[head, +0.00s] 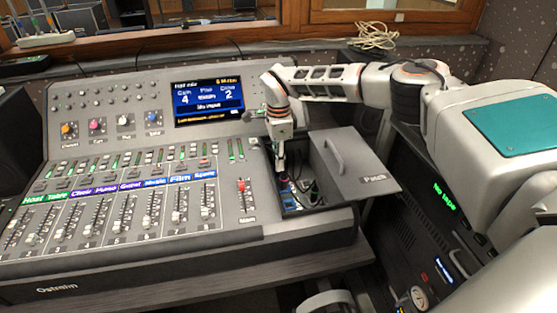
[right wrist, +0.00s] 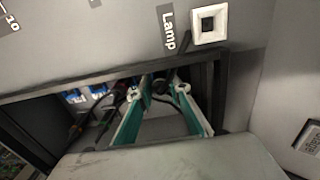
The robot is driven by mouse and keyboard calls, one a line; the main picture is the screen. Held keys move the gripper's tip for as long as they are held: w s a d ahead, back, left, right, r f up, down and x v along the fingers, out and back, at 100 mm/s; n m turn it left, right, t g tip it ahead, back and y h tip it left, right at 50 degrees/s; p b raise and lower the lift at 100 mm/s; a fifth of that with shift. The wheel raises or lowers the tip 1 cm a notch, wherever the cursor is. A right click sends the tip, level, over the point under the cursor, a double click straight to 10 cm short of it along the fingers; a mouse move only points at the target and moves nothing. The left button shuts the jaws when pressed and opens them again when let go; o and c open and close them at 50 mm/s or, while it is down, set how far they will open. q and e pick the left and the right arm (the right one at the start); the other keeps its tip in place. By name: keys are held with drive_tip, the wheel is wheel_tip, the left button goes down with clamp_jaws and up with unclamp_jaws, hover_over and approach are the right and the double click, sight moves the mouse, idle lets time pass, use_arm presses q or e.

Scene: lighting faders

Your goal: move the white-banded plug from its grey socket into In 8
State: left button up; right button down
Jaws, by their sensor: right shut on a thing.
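My right gripper (head: 281,168) reaches down into the open patch compartment (head: 318,207) at the right end of the mixing desk. In the right wrist view its two teal fingers (right wrist: 161,88) point into the compartment. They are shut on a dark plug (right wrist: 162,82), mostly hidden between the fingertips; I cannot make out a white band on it. Blue-marked sockets (right wrist: 97,91) show to the left of the fingers in the wrist view, with dark cables near them. The labels In 8 and the grey socket are not readable. My left gripper is not in view.
The compartment's grey Patch lid (head: 365,168) with a handle lies to its right. The red Main fader (head: 241,186) stands close on the left. The lit screen (head: 209,97) is behind. A Lamp socket (right wrist: 209,23) is on the panel beyond the compartment edge.

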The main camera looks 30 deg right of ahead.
drive_tip(key=shift+f+p, duration=0.45)
drive_tip(key=shift+f, duration=0.15)
idle(2.1)
drive_tip(key=shift+s+f, duration=0.15)
drive_tip(key=shift+f, duration=0.2)
idle(0.9)
drive_tip(key=c, duration=1.8)
unclamp_jaws()
drive_tip(key=shift+r, duration=0.15)
drive_tip(key=shift+r, duration=0.3)
wheel_tip(320, 180, up, 11)
drive_tip(key=shift+r, duration=0.1)
